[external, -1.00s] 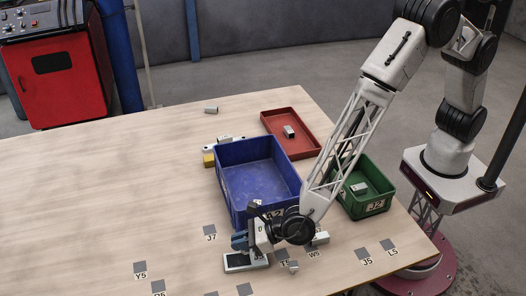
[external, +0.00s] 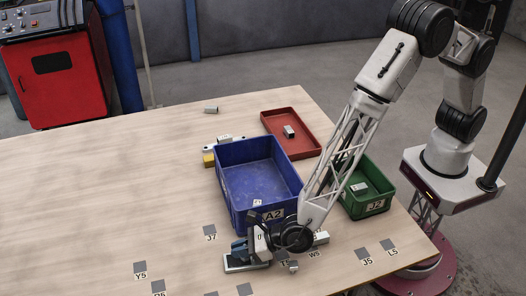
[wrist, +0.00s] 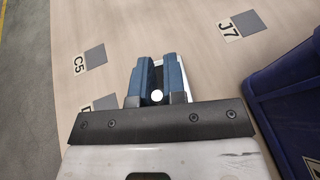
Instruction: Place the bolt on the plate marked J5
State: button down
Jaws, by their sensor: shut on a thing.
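The grey plate marked J5 (external: 361,253) lies bare on the table at the front right, its label just below it. My gripper (external: 239,244) is low over the table in front of the blue bin, well left of the J5 plate. In the wrist view my blue fingers (wrist: 157,80) are shut on a small piece with a round white end (wrist: 157,96), which seems to be the bolt. The fingers hide most of it, and I cannot make it out in the external view.
The blue bin marked A2 (external: 228,188) stands right behind my gripper. A green bin marked J2 (external: 350,207) and a red tray (external: 270,122) stand farther right and back. Other marked plates, such as J7 (external: 209,230) and L5 (external: 387,244), lie around. The left table is clear.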

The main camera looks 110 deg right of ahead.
jog(key=shift+f, duration=0.15)
jog(key=c, duration=1.2)
grip_release()
jog(key=shift+r+v, duration=0.2)
jog(key=shift+v, duration=5.9)
jog(key=shift+d, duration=0.1)
